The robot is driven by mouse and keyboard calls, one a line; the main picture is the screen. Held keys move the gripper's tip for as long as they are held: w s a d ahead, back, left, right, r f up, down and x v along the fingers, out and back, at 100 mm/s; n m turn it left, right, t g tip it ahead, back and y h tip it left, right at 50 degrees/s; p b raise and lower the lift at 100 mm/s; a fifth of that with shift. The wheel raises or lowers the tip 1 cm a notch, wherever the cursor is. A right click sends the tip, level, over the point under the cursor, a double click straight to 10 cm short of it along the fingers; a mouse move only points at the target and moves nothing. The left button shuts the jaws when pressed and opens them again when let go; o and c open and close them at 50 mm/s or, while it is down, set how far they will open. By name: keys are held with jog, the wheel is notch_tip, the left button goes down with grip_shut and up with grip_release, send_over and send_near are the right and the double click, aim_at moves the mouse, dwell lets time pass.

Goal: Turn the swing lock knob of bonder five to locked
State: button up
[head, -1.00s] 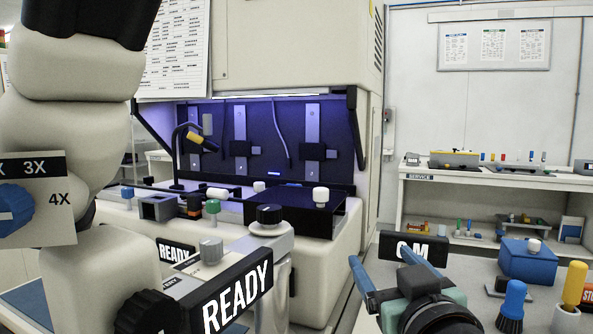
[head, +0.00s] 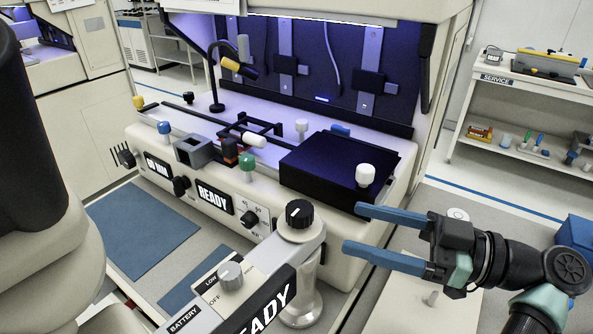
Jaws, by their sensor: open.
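A round black knob (head: 299,214) with a white pointer line sits on top of the pale swing arm (head: 300,250), above its post, in the lower middle of the head view. No lock marking beside it is readable, so I cannot tell its setting or confirm the bonder's number. My gripper (head: 354,228) reaches in from the right with two long blue fingers spread apart and empty. The fingertips point left toward the black knob and show a gap to its right; they are not touching it.
The bonder (head: 350,255) behind has a black plate (head: 335,165) with a white knob (head: 365,175), a green knob (head: 247,167) and a READY display (head: 214,198). A grey knob (head: 230,275) sits nearer on the arm. A service bench (head: 520,95) stands back right.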

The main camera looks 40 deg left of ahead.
aim_at(300, 214)
jog(key=p+x, duration=0.3)
jog(key=x, duration=1)
jog(key=shift+s, duration=0.15)
jog(key=shift+d, duration=0.1)
grip_shut()
